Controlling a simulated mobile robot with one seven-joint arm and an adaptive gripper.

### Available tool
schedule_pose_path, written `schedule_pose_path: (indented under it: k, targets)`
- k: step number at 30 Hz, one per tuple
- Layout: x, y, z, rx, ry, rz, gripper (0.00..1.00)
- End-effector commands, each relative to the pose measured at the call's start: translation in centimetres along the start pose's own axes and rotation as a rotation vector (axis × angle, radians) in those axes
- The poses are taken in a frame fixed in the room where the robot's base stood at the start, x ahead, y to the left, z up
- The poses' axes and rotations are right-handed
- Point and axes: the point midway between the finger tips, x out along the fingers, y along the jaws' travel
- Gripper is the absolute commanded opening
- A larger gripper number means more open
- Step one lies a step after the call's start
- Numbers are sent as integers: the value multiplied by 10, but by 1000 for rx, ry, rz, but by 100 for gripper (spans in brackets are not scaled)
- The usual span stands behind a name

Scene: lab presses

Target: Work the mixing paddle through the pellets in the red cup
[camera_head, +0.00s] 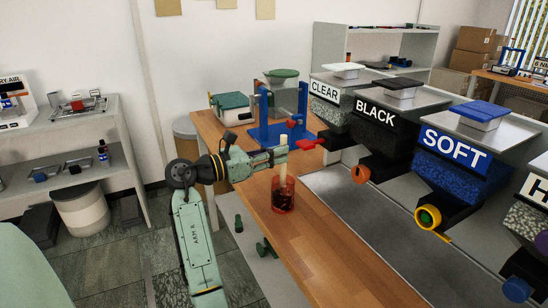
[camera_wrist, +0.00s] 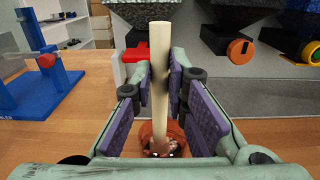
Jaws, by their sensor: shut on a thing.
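The red cup (camera_head: 283,196) is a see-through red tumbler standing on the wooden bench, with dark pellets in its lower part. The mixing paddle (camera_head: 283,150) is a pale cream stick standing nearly upright, its lower end down in the cup. My gripper (camera_head: 281,152) is shut on the paddle's shaft above the cup's rim. In the wrist view the paddle (camera_wrist: 160,85) runs between the purple finger pads of my gripper (camera_wrist: 172,85). The cup (camera_wrist: 155,133) shows below, partly hidden by the fingers. The paddle's lower end is hard to make out among the pellets.
A blue stand (camera_head: 282,132) is behind the cup on the bench (camera_head: 330,262). Hoppers labelled CLEAR, BLACK (camera_head: 376,113) and SOFT (camera_head: 453,145) line the right, with coloured knobs jutting out. A metal tray (camera_head: 365,220) lies beneath them. The bench in front of the cup is clear.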

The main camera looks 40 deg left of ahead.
Motion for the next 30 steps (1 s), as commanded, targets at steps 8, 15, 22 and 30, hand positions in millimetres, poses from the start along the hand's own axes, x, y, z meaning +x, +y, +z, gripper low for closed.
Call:
schedule_pose_path:
  k: [8, 15, 22, 30]
  targets:
    - [5, -4, 17, 0, -1, -1, 0]
    - [4, -4, 15, -1, -1, -1, 0]
    - [-5, -5, -3, -3, 0, -1, 0]
    - [-11, -6, -14, 0, 0, -1, 0]
